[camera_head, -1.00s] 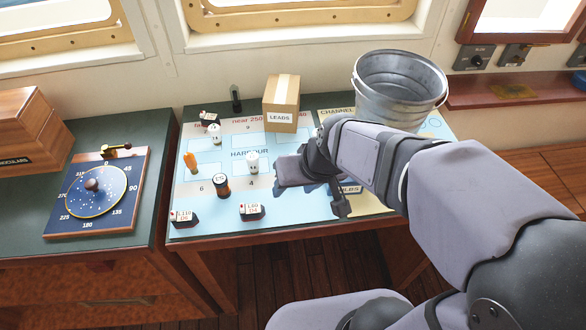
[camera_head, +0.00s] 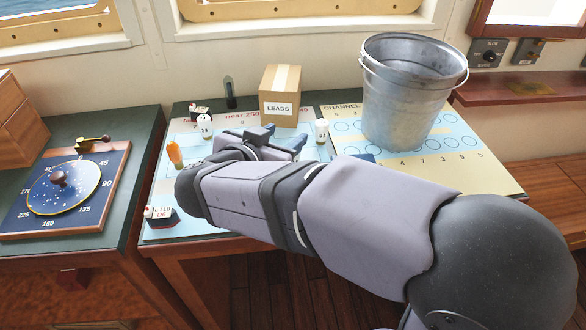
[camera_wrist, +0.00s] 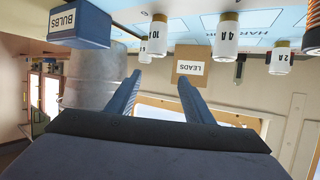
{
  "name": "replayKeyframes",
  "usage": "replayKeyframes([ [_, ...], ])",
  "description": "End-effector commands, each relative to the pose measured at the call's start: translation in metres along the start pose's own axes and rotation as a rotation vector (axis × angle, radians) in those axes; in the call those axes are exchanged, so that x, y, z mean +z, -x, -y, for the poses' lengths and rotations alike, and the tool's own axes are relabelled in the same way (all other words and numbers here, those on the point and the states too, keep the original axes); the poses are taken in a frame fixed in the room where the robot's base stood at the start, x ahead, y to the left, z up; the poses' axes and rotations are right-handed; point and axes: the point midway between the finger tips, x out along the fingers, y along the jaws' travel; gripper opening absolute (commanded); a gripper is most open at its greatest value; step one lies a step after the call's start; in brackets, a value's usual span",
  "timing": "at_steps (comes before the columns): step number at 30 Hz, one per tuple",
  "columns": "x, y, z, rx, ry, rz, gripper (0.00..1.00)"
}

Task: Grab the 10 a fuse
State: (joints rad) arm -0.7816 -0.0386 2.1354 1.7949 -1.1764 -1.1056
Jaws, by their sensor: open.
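The 10 A fuse (camera_wrist: 157,38), a white cylinder with a gold end and "10" on it, shows in the wrist view, which is upside down. It lies ahead of my gripper (camera_wrist: 161,78), whose two blue fingers are apart with nothing between them. In the head view a white fuse (camera_head: 322,131) that appears to be the same one stands on the chart board (camera_head: 285,118), right of my gripper (camera_head: 285,138). The gripper is not touching it. Other fuses marked 4 A (camera_wrist: 227,35) and 2 A (camera_wrist: 280,58) stand farther right in the wrist view.
A cardboard LEADS box (camera_head: 279,95) stands behind my gripper. A metal bucket (camera_head: 408,95) is to the right. The blue BULBS box (camera_wrist: 80,24) is near the fuse in the wrist view. An orange item (camera_head: 175,153) and a white fuse (camera_head: 206,128) are on the left.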

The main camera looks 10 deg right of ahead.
Motion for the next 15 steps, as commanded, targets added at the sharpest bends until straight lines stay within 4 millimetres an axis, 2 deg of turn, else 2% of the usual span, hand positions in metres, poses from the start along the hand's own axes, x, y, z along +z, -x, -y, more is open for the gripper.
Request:
replayKeyframes([
  [2, 0.017, 0.003, -0.01, 0.056, 0.024, 0.018, 0.47],
  [6, 0.041, -0.009, -0.011, 0.051, 0.023, 0.014, 0.47],
  [10, 0.052, -0.014, -0.011, 0.049, 0.017, 0.013, 0.47],
  [15, 0.054, -0.017, -0.011, 0.048, 0.014, 0.013, 0.47],
])
